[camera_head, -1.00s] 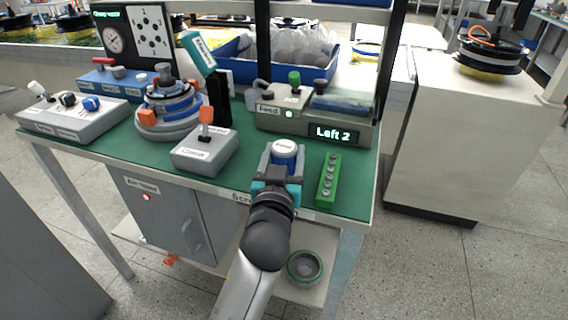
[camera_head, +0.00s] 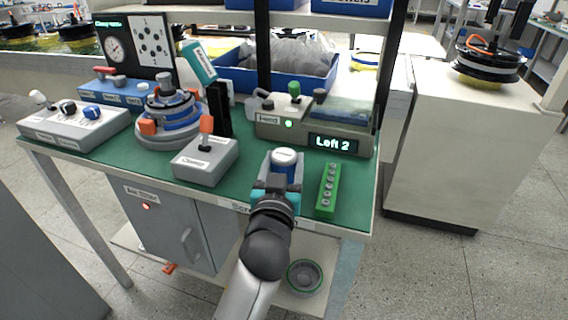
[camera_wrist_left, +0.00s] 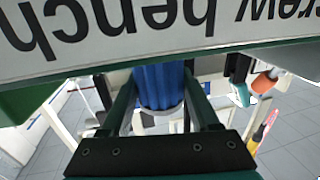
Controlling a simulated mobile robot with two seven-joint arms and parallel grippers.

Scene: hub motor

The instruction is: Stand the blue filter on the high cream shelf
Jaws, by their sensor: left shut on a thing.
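The blue filter (camera_head: 293,171) has a white round top and shows upright in the head view, over the front edge of the green bench top. My left gripper (camera_head: 276,187) is shut on it. In the left wrist view the filter's ribbed blue body (camera_wrist_left: 161,86) sits between the two dark fingers (camera_wrist_left: 160,112); part of it is cut off by the bench's label strip. The cream shelf (camera_head: 225,17) runs above the back of the bench, at the top of the head view. My right gripper is not in view.
A green block with several studs (camera_head: 328,190) lies right of the filter. A grey clamp box (camera_head: 205,160) is to the left. A feed unit (camera_head: 315,125) and a blue bin (camera_head: 290,85) stand behind. Blue bins on the shelf, such as this one (camera_head: 350,6), and dark posts (camera_head: 262,50) flank the space.

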